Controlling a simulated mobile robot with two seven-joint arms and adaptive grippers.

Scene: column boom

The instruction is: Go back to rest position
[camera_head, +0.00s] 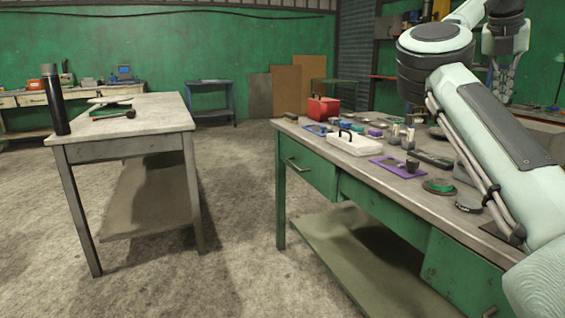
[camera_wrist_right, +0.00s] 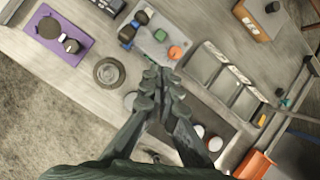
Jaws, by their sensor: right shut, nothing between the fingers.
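My right arm comes in from the right edge in the head view and bends high over the green workbench (camera_head: 330,184). My right gripper (camera_head: 502,78) hangs at the upper right, above the far right part of the bench. In the right wrist view my right gripper (camera_wrist_right: 163,82) has its fingertips together with nothing between them. It points down at the bench top from above and does not visibly touch anything. My left gripper is not in view.
The bench holds a red box (camera_head: 323,108), a white case (camera_head: 354,143), a purple mat (camera_head: 397,167) and several small parts. A divided tray (camera_wrist_right: 226,82) shows in the wrist view. A grey table (camera_head: 125,140) with a black bottle (camera_head: 55,100) stands left. Floor (camera_head: 235,200) between is clear.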

